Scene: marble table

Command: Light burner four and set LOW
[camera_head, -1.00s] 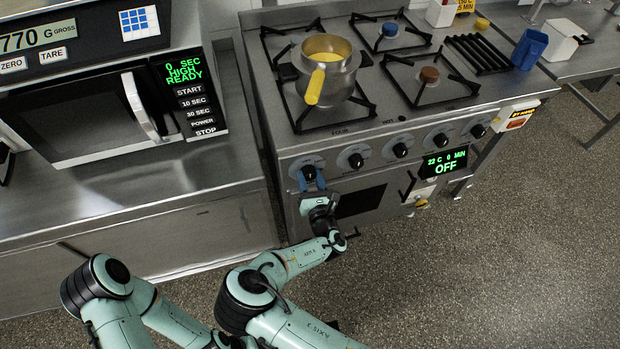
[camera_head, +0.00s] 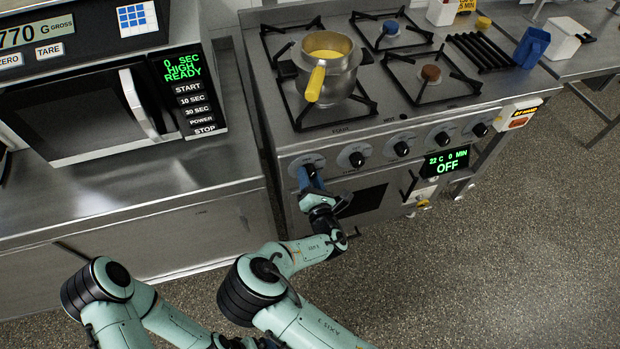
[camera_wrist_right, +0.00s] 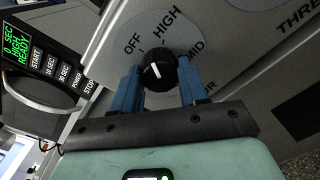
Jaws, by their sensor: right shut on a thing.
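My right gripper (camera_head: 311,180) is at the leftmost stove knob. In the right wrist view the gripper's blue fingers (camera_wrist_right: 158,92) are shut on this black knob (camera_wrist_right: 157,72), one on each side. Its white mark slants up and left, roughly toward the side of OFF and HIGH. The dial (camera_wrist_right: 190,25) reads OFF, HIGH and MID; its lower part is hidden by the gripper. A steel pot (camera_head: 332,77) with a yellow handle stands on the left burner grate (camera_head: 285,101). I see no flame under it. My left gripper is not visible.
More knobs (camera_head: 357,157) run rightward along the stove front. An oven display (camera_head: 447,161) reads 22 C, 0 MIN, OFF. A microwave (camera_head: 80,118) stands on the steel counter at the left. The floor in front of the stove at right is clear.

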